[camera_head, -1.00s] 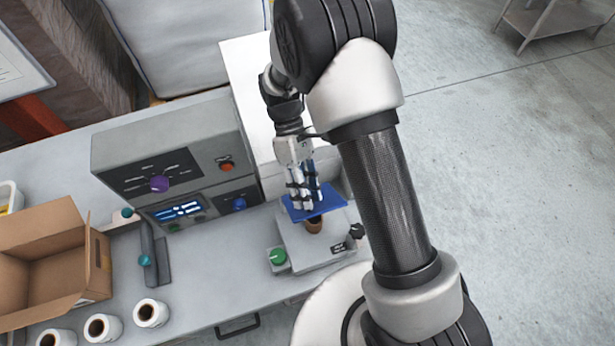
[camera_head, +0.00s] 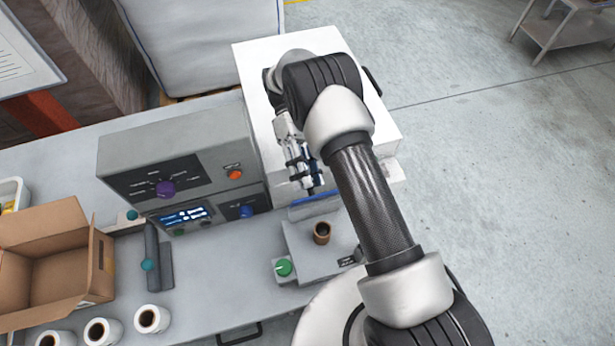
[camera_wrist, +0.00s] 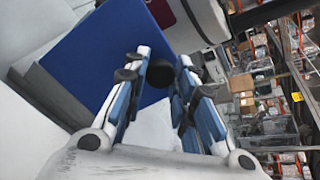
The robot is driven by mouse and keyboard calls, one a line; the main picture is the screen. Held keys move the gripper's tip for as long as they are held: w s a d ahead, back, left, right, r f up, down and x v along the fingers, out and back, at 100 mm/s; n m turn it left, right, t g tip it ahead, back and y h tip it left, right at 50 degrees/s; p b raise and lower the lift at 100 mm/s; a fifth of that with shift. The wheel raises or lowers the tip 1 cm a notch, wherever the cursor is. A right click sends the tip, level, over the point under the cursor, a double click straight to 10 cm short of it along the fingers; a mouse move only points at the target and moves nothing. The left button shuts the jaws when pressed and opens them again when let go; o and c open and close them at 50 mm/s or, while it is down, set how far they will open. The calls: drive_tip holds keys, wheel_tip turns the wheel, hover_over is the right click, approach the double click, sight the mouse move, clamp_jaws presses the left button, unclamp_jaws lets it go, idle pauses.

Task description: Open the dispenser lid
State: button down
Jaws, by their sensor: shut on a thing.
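The dispenser's blue lid (camera_head: 314,206) stands raised at the back of the grey plate on the bench, seen nearly edge-on in the head view. In the wrist view the blue lid (camera_wrist: 98,50) shows broad face on, with a dark round knob (camera_wrist: 160,72) on it. My gripper (camera_head: 311,191) is at the lid's upper side, shut on the lid's knob between its blue-padded fingers. The gripper also shows in the wrist view (camera_wrist: 155,85). A brown cylindrical opening (camera_head: 322,233) shows uncovered in front of the lid. My arm hides part of the plate's right side.
A grey control box (camera_head: 180,160) with a purple knob stands left of the dispenser. A green knob (camera_head: 284,267) sits at the plate's front left. An open cardboard box (camera_head: 45,262) and several white rolls (camera_head: 150,319) are farther left. A white cabinet (camera_head: 255,65) stands behind.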

drive_tip(key=shift+f, duration=0.1)
drive_tip(key=c, duration=1.3)
unclamp_jaws()
